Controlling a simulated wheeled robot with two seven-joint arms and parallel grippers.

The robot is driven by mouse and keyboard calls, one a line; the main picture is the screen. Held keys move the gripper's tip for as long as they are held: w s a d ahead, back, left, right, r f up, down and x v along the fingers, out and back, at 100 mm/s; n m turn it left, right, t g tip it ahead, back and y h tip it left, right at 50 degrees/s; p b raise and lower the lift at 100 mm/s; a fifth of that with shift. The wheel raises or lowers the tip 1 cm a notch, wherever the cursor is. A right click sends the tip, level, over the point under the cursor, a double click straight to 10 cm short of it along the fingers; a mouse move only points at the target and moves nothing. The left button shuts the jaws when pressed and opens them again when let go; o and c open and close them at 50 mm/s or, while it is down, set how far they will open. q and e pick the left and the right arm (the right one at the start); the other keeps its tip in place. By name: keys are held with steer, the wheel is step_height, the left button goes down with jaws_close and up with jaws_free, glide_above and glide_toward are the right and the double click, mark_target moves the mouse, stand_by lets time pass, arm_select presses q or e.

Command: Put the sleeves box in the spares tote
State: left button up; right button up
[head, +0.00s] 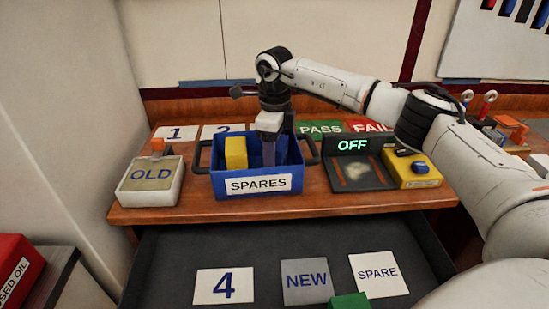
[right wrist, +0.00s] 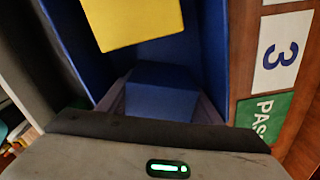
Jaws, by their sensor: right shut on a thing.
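The spares tote (head: 212,183) is a blue open bin with a white SPARES label on its front, standing on the wooden bench. My right gripper (head: 268,150) reaches down into its right half from above. In the right wrist view the gripper (right wrist: 160,108) is shut on a blue box (right wrist: 160,98), presumably the sleeves box; no label on it shows. The box is inside the tote walls; whether it touches the floor is hidden. A yellow block (head: 236,153) sits in the tote's left half, and it also shows in the right wrist view (right wrist: 130,22). My left gripper is out of view.
Left of the tote is a pale OLD tray (head: 150,199). An open drawer (head: 200,250) below holds 4, NEW and SPARE cards and a green block (head: 349,301).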

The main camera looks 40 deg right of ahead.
steer(key=o, duration=1.3)
steer(key=shift+f, duration=0.1)
step_height(320, 180, up, 12)
steer(key=shift+r+b, duration=0.15)
steer(key=shift+b, duration=0.15)
